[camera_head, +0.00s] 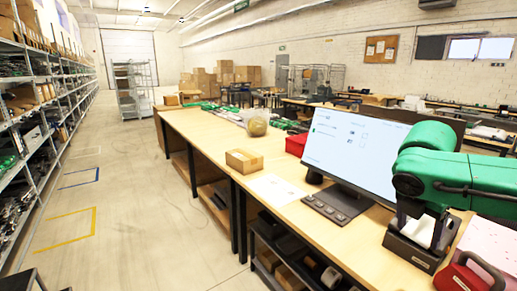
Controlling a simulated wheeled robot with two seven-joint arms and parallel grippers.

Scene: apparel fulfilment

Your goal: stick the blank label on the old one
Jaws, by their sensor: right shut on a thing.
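My right arm comes in from the right, and its dark gripper (421,228) points down over a black label printer (415,252) at the right of the bench. The gripper is shut on a white piece (419,231) that looks like the blank label. The fingers and the printer partly hide it, so I cannot tell whether it is clear of the printer. A small cardboard box (244,161) sits on the bench left of the monitor. I cannot make out an old label on it. My left gripper is not in view.
A monitor (345,148) stands on the wooden bench (215,133), with a black keypad (336,205) in front. White paper (277,189) lies near the box. A red tape dispenser (465,276) is at lower right and a red bin (296,144) behind the box. Shelves line the left.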

